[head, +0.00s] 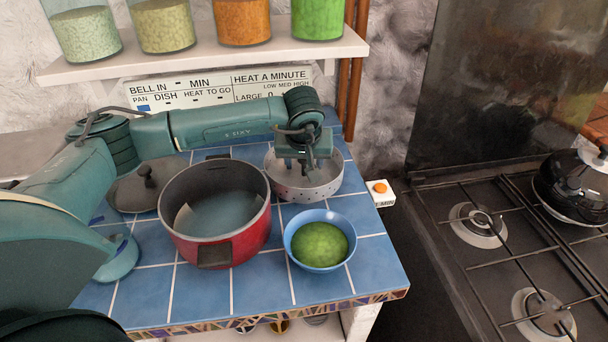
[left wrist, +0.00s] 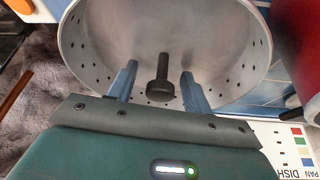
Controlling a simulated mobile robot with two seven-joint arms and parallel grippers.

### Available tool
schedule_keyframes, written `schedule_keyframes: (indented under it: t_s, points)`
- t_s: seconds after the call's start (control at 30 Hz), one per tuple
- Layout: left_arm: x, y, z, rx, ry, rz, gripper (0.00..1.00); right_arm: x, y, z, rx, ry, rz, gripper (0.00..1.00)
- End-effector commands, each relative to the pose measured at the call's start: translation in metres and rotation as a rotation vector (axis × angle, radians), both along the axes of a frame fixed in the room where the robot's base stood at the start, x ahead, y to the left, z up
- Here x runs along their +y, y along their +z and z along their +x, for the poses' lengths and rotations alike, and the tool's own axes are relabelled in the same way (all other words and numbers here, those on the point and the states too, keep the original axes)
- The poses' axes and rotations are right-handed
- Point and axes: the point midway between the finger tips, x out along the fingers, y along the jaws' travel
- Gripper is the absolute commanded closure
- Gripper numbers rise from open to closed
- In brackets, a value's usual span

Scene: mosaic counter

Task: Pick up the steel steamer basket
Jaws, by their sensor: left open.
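The steel steamer basket (head: 297,193) stands on the blue tiled counter (head: 265,290), behind the blue bowl and right of the red pot. It is a round grey bowl with holes. In the left wrist view the basket (left wrist: 225,55) fills the top, with a dark upright post (left wrist: 161,80) in it. My left gripper (head: 303,166) points down over the basket and hides part of its inside. In the left wrist view the open fingers (left wrist: 157,78) appear on either side of the post; I cannot tell how deep they reach. My right gripper is not in view.
The red pot (head: 240,243) with liquid stands close left of the basket. A blue bowl (head: 318,266) with green contents is in front. A shelf with jars (head: 240,55) hangs above; the stove (head: 430,225) is right.

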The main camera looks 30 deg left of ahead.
Motion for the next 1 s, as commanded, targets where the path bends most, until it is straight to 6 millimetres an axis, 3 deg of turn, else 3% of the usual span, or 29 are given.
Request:
schedule_keyframes:
  t_s: [0.13,0.73,1.0]
  points:
    - [-0.0003,-0.0001,-0.0002,0.000,0.000,0.000,0.52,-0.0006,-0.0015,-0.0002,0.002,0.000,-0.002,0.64]
    - [-0.0002,0.0004,-0.0003,0.001,0.000,0.000,1.00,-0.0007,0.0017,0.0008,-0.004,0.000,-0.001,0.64]
    - [-0.0002,0.0021,0.0001,-0.001,0.001,-0.001,1.00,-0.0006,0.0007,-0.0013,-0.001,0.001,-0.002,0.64]
